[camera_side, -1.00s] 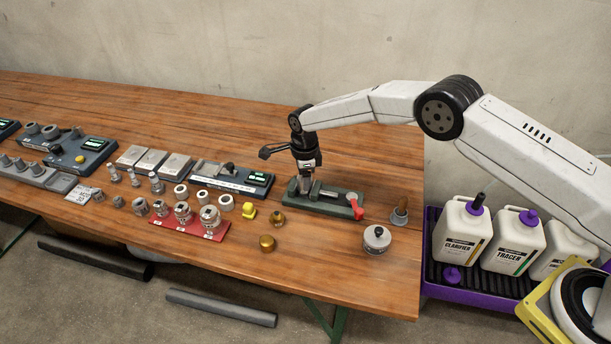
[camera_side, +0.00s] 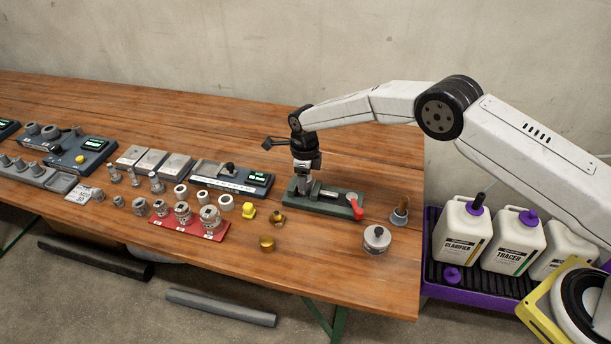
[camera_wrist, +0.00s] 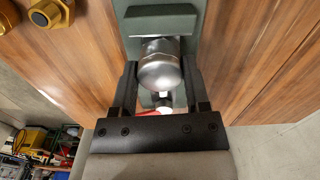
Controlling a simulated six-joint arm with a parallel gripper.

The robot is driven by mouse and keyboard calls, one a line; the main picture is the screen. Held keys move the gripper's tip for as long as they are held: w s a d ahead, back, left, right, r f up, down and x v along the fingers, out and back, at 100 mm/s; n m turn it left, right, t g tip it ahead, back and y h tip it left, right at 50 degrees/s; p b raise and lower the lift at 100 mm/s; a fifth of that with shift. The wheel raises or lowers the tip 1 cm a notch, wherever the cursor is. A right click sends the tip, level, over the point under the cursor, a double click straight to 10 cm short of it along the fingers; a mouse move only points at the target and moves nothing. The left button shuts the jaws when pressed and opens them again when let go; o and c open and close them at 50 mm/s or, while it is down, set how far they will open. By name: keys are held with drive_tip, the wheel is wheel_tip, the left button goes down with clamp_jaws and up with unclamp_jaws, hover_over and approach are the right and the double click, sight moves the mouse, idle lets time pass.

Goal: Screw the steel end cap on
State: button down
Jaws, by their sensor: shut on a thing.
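The steel end cap (camera_wrist: 160,72) is a shiny rounded piece between the two fingers of my gripper (camera_wrist: 160,82) in the wrist view. My gripper is shut on it, with a dark finger on either side. In the side view my gripper (camera_side: 304,184) points straight down over the left end of a green vise (camera_side: 330,208) with a red lever (camera_side: 355,208). The cap and any pipe end under it are too small and covered to make out there. I cannot tell how far the cap sits on its thread.
A brass hex piece (camera_side: 277,218) and a round brass piece (camera_side: 267,243) stand in front of the vise. A lidded metal pot (camera_side: 377,240) is to the right. A red tray (camera_side: 178,227) of fittings and several gauges lie left. Bare wood lies behind the vise.

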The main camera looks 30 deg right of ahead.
drive_tip(key=shift+f+m, duration=0.1)
drive_tip(key=shift+m, duration=1.9)
drive_tip(key=shift+c, duration=1.4)
unclamp_jaws()
drive_tip(key=n, duration=0.4)
drive_tip(key=shift+n, duration=1)
